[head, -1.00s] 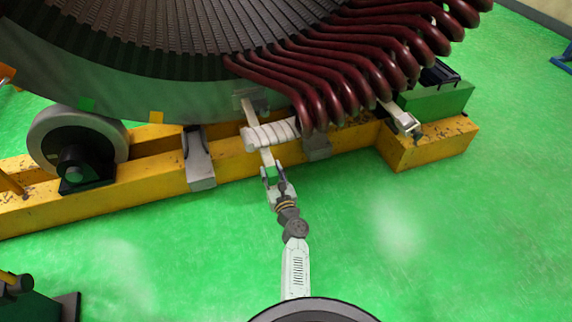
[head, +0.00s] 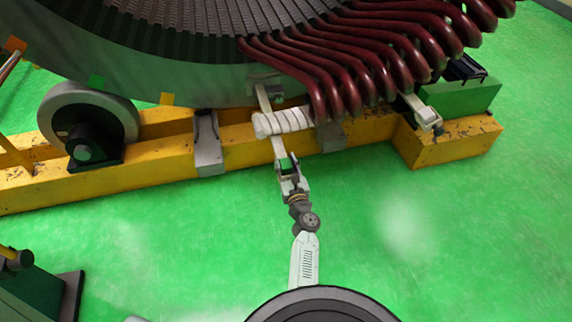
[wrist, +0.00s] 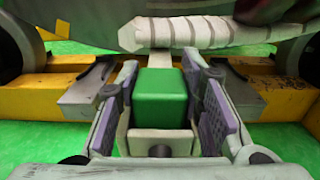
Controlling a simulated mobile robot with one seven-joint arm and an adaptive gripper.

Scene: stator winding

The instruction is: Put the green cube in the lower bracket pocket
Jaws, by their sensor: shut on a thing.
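The green cube (wrist: 161,92) is in the middle of the wrist view, between the two grey-purple fingers of my gripper (wrist: 165,105). The fingers stand on both sides of it, and my gripper is shut on it. A pale bracket strip (head: 278,146) runs down from the stator past a white wrapped bundle to my gripper (head: 290,172) in the head view. A light grey block with a dark round bolt (wrist: 160,143) is just in front of the cube, apparently the bracket's lower end. The cube's underside is hidden, so I cannot tell how deep it sits in the pocket.
The white wrapped bundle (head: 283,121) crosses the strip just above my gripper. Dark red coils (head: 380,65) hang at the upper right. A yellow beam (head: 100,180) with a grey roller (head: 85,118) lies behind. The green floor (head: 420,230) around my arm is clear.

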